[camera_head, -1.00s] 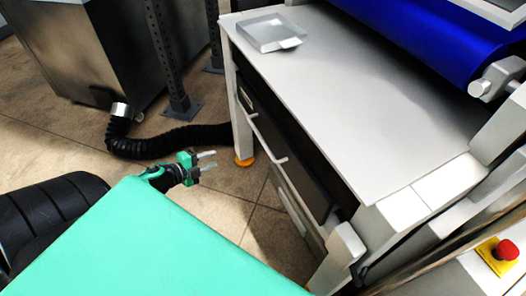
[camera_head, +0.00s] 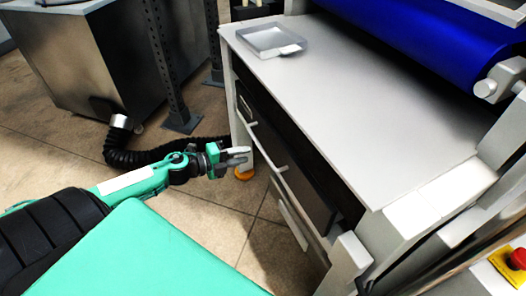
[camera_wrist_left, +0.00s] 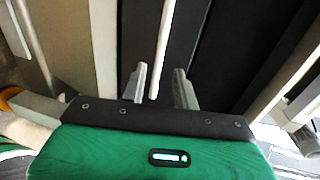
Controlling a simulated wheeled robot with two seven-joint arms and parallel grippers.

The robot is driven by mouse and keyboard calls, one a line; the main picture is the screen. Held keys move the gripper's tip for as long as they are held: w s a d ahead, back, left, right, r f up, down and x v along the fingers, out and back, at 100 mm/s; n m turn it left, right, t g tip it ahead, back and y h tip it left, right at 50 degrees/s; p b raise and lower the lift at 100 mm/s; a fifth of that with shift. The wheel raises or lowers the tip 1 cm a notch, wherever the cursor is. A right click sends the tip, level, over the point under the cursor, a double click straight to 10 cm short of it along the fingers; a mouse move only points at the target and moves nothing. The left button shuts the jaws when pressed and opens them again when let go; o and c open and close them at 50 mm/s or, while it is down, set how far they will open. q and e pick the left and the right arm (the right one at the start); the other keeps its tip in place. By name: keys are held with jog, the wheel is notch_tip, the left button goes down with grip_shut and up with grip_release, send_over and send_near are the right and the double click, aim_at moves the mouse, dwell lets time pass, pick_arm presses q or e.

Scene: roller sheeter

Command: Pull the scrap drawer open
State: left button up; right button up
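The roller sheeter's table has a dark drawer front (camera_head: 302,185) under its top, with a light bar handle (camera_head: 267,147). A paler panel with its own bar sits lower down; I cannot tell which front is the scrap drawer. My left gripper (camera_head: 243,155) is beside the dark front, near the handle. In the left wrist view its two fingers (camera_wrist_left: 160,86) are apart. A light bar (camera_wrist_left: 161,50) runs up between and beyond them; I cannot tell whether they touch it. My right gripper is not in view.
A shallow clear tray (camera_head: 270,41) rests on the table top (camera_head: 350,110). A black hose (camera_head: 135,157) lies on the floor behind my left gripper, near a dark post (camera_head: 166,60). Open floor lies before the drawers.

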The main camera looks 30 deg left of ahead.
aim_at(263, 150)
pick_arm(q)
jog(key=shift+x, duration=3.95)
jog(key=shift+c, duration=0.2)
grip_shut()
